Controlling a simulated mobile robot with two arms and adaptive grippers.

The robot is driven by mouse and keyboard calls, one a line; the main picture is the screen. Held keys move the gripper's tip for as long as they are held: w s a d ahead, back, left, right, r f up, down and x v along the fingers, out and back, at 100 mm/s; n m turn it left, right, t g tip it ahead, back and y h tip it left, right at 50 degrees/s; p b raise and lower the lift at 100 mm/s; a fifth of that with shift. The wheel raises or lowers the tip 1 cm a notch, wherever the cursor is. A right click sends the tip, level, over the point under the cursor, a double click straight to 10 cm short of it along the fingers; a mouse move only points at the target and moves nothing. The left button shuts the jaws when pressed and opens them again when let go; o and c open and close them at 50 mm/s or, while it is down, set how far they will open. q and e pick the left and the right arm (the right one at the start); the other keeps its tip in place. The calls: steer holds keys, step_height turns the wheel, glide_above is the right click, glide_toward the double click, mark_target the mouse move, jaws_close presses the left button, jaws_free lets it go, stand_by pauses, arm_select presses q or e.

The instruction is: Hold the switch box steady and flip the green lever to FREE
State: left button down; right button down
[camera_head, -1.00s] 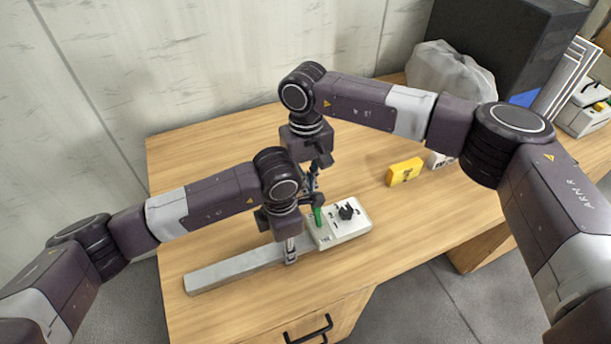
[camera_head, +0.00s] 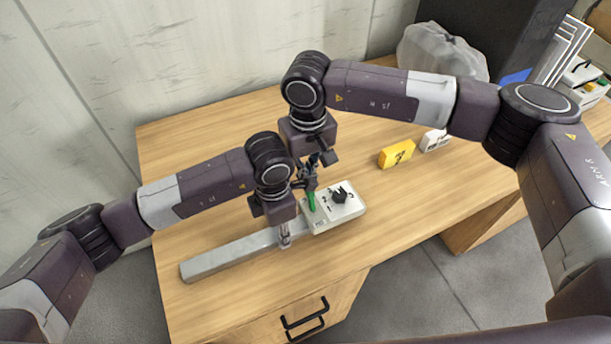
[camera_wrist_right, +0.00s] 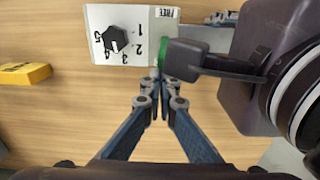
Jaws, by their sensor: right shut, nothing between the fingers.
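The white switch box (camera_head: 347,212) lies on the table, with a black knob (camera_head: 340,194) and printed digits on top. Its green lever (camera_head: 311,202) stands up at the box's left end. In the right wrist view the lever (camera_wrist_right: 166,52) is seen beside the FREE label (camera_wrist_right: 169,13), partly hidden by a dark part of my left gripper. My right gripper (camera_wrist_right: 160,76) is shut and empty, its tips close to the lever; contact is unclear. My left gripper (camera_head: 285,242) is down at the grey bar (camera_head: 225,256) beside the box; its grip is unclear.
A yellow block (camera_head: 396,153) and a white block (camera_head: 434,140) lie right of the box. A grey bag (camera_head: 442,52) and a dark case (camera_head: 510,35) stand at the back right. The table's left and middle back are clear.

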steer(key=shift+s+d+r, duration=0.2)
steer(key=shift+s+r, duration=0.1)
steer(key=shift+s, duration=0.25)
steer(key=shift+r, duration=0.8)
steer(key=shift+w, duration=0.1)
steer(key=shift+w+a+f, duration=0.2)
steer(key=shift+w, duration=0.1)
steer(key=w+a+r, duration=0.1)
steer(key=w+r, duration=0.2)
steer(key=r, duration=0.5)
steer(key=shift+w+a+r, duration=0.2)
steer(key=shift+r, duration=0.2)
